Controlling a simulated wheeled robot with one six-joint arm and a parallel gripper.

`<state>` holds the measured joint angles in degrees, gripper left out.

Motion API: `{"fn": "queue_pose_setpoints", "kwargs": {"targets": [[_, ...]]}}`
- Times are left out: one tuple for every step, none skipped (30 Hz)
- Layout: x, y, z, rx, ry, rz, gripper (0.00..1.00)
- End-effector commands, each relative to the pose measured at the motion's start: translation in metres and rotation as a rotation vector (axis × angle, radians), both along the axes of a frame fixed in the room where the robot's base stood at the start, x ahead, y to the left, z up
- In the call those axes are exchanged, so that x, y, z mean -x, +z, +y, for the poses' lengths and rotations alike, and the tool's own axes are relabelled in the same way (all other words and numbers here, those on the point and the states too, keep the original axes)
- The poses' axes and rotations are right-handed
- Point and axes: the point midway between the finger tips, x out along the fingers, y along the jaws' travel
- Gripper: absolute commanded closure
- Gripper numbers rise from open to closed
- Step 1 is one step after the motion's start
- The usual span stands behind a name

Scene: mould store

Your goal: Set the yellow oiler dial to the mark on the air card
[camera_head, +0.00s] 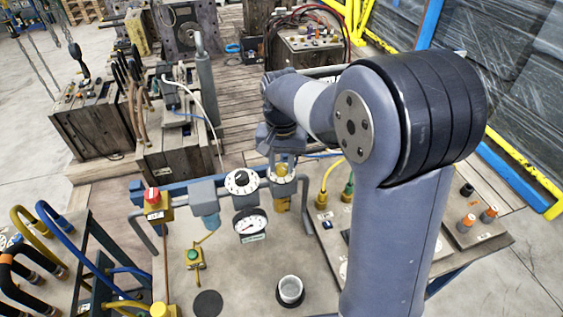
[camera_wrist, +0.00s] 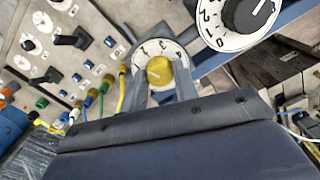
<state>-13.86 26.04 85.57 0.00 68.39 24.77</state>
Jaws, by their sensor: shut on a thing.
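The yellow oiler dial (camera_wrist: 159,70) is a round yellow knob with a pale pointer line, on a white face with dark numerals. In the wrist view my gripper (camera_wrist: 160,84) has one finger on each side of the knob and is shut on it. I cannot make out the air card.
A black knob on a white dial (camera_head: 241,181) sits just left of the oiler, with a pressure gauge (camera_head: 250,224) below. A red-topped yellow valve (camera_head: 153,205) stands further left. A white cup (camera_head: 290,290) is on the bench. A panel with cables and knobs (camera_wrist: 70,60) lies beside the oiler.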

Motion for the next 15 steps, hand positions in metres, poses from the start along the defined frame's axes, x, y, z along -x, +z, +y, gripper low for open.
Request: {"fn": "queue_pose_setpoints", "kwargs": {"targets": [[-0.0001,0.0003,0.0001,0.0,-0.006,0.0,0.94],[-0.0001,0.0003,0.0001,0.0,-0.012,0.0,0.94],[-0.0001,0.0003,0.0001,0.0,-0.022,0.0,0.94],[-0.0001,0.0003,0.0001,0.0,-0.03,0.0,0.94],[-0.0001,0.0003,0.0001,0.0,-0.041,0.0,0.94],[-0.0001,0.0003,0.0001,0.0,-0.058,0.0,0.94],[-0.0001,0.0003,0.0001,0.0,-0.072,0.0,0.94],[-0.0001,0.0003,0.0001,0.0,-0.089,0.0,0.94],[-0.0001,0.0002,0.0001,0.0,-0.114,0.0,0.94],[-0.0001,0.0002,0.0001,0.0,-0.133,0.0,0.94],[-0.0001,0.0002,0.0001,0.0,-0.156,0.0,0.94],[-0.0001,0.0002,0.0001,0.0,-0.187,0.0,0.94],[-0.0001,0.0002,0.0001,0.0,-0.212,0.0,0.94],[-0.0001,0.0002,0.0001,0.0,-0.238,0.0,0.94],[-0.0001,0.0003,0.0001,0.0,-0.274,0.0,0.94]]}}
